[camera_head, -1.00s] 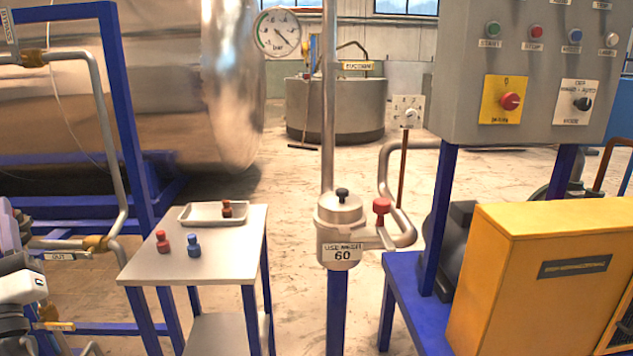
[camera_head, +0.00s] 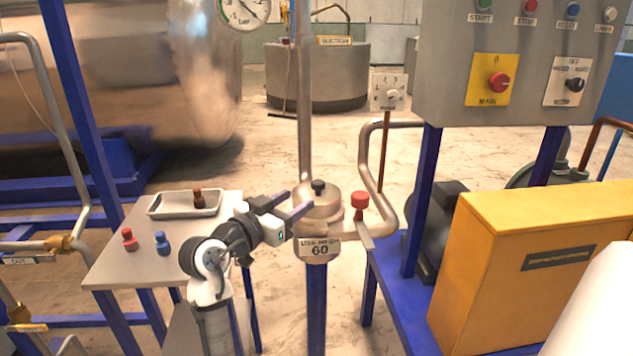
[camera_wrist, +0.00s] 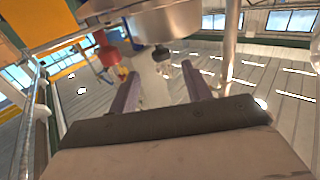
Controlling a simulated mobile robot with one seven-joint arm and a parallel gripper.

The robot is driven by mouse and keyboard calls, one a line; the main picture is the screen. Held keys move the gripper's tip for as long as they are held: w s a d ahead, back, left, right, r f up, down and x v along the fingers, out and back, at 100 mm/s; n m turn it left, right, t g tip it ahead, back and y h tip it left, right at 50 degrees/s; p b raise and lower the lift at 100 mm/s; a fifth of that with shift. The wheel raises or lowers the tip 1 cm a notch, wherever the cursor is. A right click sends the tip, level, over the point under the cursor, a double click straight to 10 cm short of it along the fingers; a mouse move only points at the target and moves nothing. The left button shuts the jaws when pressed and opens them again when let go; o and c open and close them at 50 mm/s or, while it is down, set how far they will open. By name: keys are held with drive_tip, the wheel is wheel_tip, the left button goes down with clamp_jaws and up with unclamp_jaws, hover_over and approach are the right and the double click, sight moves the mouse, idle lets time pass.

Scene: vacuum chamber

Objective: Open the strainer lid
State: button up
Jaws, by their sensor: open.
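The strainer (camera_head: 318,226) is a grey metal pot on a blue post, labelled "USE MESH 60". Its round lid (camera_head: 322,205) sits on top, with a small black knob (camera_head: 318,186). My gripper (camera_head: 299,201) is open and empty at the left side of the lid, its fingers pointing toward the knob. Whether a finger touches the lid cannot be told. In the wrist view the strainer (camera_wrist: 155,22) appears upside down at the top. The black knob (camera_wrist: 161,54) shows just beyond and between my open fingertips (camera_wrist: 160,70). A red knob (camera_head: 359,199) stands right of the lid.
A small table (camera_head: 120,270) at left holds a tray (camera_head: 165,210) with a dark red-brown knobbed piece (camera_head: 198,197), plus a red one (camera_head: 129,240) and a blue one (camera_head: 162,243). A vertical pipe (camera_head: 305,110) rises behind the strainer. A yellow box (camera_head: 500,270) and control panel stand right.

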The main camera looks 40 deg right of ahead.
sight(318, 186)
drive_tip(key=p+x, duration=0.2)
drive_tip(key=x, duration=0.7)
drive_tip(key=shift+w, duration=0.1)
clamp_jaws()
